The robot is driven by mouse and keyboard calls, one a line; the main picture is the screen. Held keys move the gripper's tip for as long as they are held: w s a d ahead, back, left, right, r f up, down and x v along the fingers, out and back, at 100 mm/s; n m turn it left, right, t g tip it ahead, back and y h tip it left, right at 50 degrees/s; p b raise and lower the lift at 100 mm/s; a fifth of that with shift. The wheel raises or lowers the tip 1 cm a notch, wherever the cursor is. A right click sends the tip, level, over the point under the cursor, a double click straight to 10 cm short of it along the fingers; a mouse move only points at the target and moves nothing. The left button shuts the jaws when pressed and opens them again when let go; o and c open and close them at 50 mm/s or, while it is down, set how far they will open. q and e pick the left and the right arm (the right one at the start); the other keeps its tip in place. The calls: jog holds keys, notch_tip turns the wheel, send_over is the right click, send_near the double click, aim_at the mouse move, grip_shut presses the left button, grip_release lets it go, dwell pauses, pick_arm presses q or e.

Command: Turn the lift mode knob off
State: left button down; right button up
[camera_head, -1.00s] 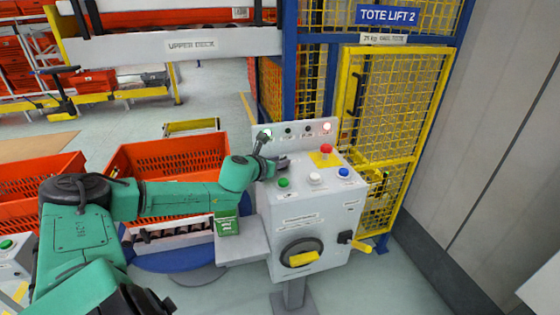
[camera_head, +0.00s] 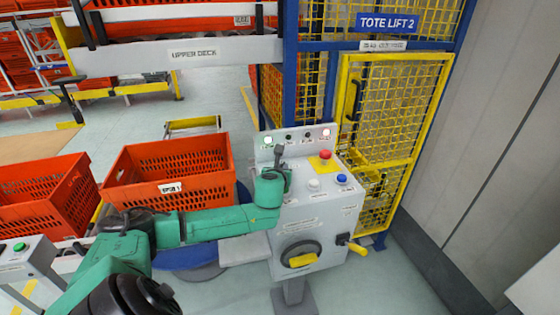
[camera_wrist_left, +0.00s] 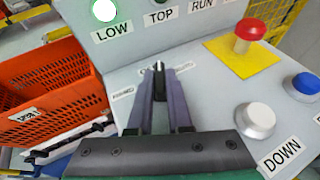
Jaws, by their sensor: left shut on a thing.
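My left gripper (camera_head: 279,150) is over the back of the grey control box's sloped top (camera_head: 325,198). The left wrist view shows its two fingers (camera_wrist_left: 160,72) nearly together, shut on a small dark knob (camera_wrist_left: 159,65) with a pale tip. The fingers hide most of this knob, and the labels beside it are too small to read. On the box front, a black rotary switch with a yellow handle (camera_head: 302,260) stands apart from my gripper. My right gripper is not in view.
A red button on a yellow plate (camera_head: 325,155), a white button (camera_head: 313,184) and a blue button (camera_head: 342,179) stand right of my gripper. The upright panel behind carries a lit LOW lamp (camera_wrist_left: 104,10). Orange totes (camera_head: 170,172) are on the left. A yellow mesh gate (camera_head: 395,120) stands behind.

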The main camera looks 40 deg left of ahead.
pick_arm(q)
jog(key=shift+w+d+r+n+g+y+p, duration=0.1)
jog(key=shift+d+n+g+y+p, duration=0.05)
jog(key=shift+n+g+y+p, duration=0.4)
jog(key=shift+w+d+r+n+g+y+p, duration=0.1)
jog(key=shift+n+g+y+p, duration=0.2)
jog(key=shift+n+y, duration=0.3)
jog(key=shift+f+n+g+y+p, duration=0.15)
jog(key=shift+n+g+y+p, duration=0.25)
jog(key=shift+n+g+y, duration=0.55)
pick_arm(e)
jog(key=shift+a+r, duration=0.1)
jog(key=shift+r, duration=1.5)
pick_arm(q)
jog(key=c, duration=0.8)
grip_release()
jog(key=shift+w, duration=0.1)
jog(key=shift+c, duration=0.2)
jog(key=shift+a+f, duration=0.1)
jog(key=shift+f, duration=0.05)
jog(key=b+v, duration=0.2)
jog(key=v, duration=1.2)
jog(key=shift+r, duration=0.3)
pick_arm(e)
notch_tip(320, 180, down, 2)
